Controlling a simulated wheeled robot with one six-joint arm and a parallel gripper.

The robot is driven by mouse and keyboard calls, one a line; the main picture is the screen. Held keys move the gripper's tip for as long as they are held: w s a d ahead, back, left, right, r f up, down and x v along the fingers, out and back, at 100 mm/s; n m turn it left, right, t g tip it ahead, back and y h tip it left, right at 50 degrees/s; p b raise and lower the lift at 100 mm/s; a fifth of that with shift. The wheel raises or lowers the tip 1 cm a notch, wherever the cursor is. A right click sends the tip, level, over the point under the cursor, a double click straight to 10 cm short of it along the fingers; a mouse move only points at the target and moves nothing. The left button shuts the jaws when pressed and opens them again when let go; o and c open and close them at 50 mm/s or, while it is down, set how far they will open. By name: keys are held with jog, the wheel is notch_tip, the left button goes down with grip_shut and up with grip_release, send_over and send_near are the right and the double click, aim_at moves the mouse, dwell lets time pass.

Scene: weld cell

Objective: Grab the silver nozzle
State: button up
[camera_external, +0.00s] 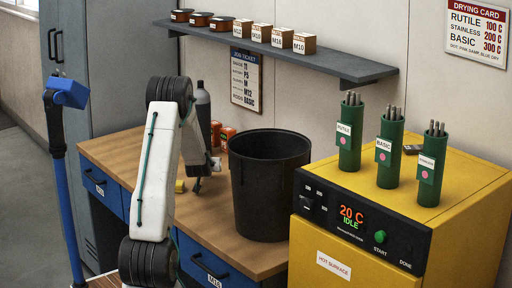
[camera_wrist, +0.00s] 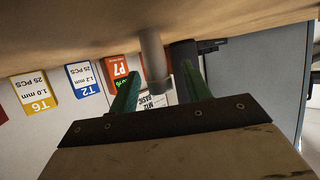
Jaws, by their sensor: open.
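In the wrist view, which shows the bench upside down, a grey cylindrical piece (camera_wrist: 153,58) stands on the wooden bench top; it looks like the silver nozzle. My gripper (camera_wrist: 160,84) is open, its two green fingers spread to either side of this piece in the picture. I cannot tell how deep between the fingers it is, or whether they touch it. In the external view my arm reaches down over the bench and hides most of my gripper. I cannot clearly make out the nozzle there.
A darker cylinder (camera_wrist: 184,58) stands beside the grey piece. Labelled boxes, T6 (camera_wrist: 35,92), T2 (camera_wrist: 82,78) and P7 (camera_wrist: 120,68), stand beyond. A black bin (camera_external: 268,190) stands on the bench (camera_external: 218,222), right of my arm, beside the yellow oven (camera_external: 360,240). A shelf (camera_external: 345,66) hangs above.

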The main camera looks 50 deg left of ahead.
grip_shut()
